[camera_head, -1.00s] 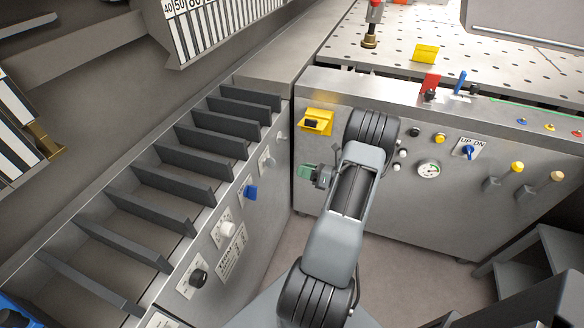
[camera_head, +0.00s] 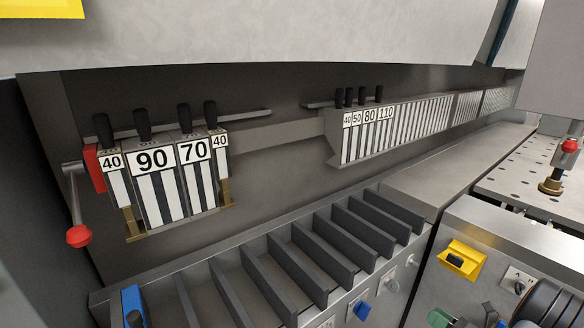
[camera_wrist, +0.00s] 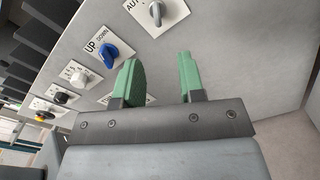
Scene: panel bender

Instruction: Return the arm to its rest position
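My gripper (camera_wrist: 160,68) shows in the wrist view with two green fingers spread apart and nothing between them. It is open and faces a grey panel with knobs, touching none that I can make out. The rest of my arm is cut off by the frame.
A blue knob (camera_wrist: 109,54) marked UP DOWN and a grey knob (camera_wrist: 156,12) sit on the panel near my fingers. A slotted rack (camera_head: 300,262), a yellow box (camera_head: 461,259) and numbered tool segments (camera_head: 160,190) surround the machine. A red-ended lever (camera_head: 78,236) is at left.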

